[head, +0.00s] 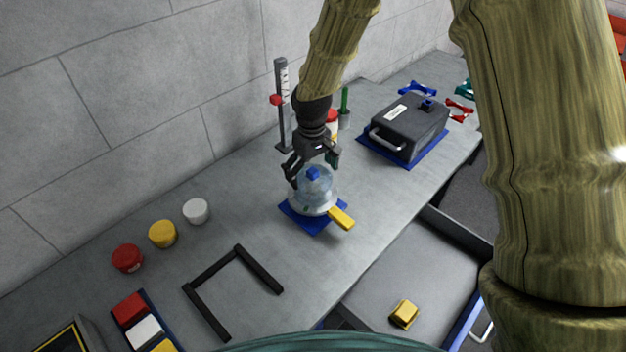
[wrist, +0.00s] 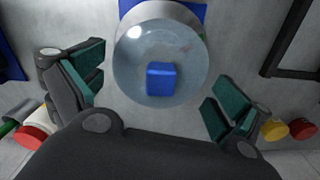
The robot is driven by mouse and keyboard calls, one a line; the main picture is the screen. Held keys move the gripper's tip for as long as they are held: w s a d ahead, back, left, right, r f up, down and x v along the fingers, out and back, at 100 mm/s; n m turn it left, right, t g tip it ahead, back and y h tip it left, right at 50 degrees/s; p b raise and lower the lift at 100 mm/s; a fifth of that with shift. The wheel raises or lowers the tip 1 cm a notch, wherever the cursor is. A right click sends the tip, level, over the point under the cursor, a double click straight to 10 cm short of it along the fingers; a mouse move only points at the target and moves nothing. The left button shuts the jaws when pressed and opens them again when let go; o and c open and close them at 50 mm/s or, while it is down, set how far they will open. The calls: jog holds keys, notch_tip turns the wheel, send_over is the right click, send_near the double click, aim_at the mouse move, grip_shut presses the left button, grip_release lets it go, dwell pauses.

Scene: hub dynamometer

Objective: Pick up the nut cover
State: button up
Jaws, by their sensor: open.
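A clear dome with a blue knob (head: 316,184), which looks like the nut cover, stands upright on a blue mat (head: 292,212) in the head view. A yellow handle (head: 342,218) sticks out at its lower right. My gripper (head: 312,168) is open just above the dome, its fingers spread to either side of the knob. In the wrist view the dome (wrist: 128,62) and its blue knob (wrist: 161,79) show between and ahead of the open green-padded fingers. I see no contact. What lies under the dome is unclear.
A gauge stand (head: 283,105) and red-capped container (head: 332,125) stand behind my gripper. A black case (head: 410,128) is to the right. Red (head: 127,258), yellow (head: 162,234) and white (head: 196,211) cylinders and a black frame (head: 208,266) lie left. A gold piece (head: 404,314) sits in an open drawer.

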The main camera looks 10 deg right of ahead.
aim_at(313, 183)
jog(key=shift+w+f, duration=0.45)
jog(key=shift+f, duration=0.2)
jog(key=shift+f+p, duration=0.35)
jog(key=shift+p, duration=0.15)
jog(key=shift+s+f+p, duration=0.4)
jog(key=shift+s+f, duration=0.15)
jog(key=shift+f, duration=0.05)
jog(key=shift+s+d+f, duration=0.1)
jog(key=shift+s+f, duration=0.05)
jog(key=shift+s, duration=0.15)
jog(key=shift+f, duration=0.3)
jog(key=shift+w+f, duration=0.55)
jog(key=shift+s+r, duration=0.2)
jog(key=shift+s, duration=0.15)
jog(key=c, duration=0.7)
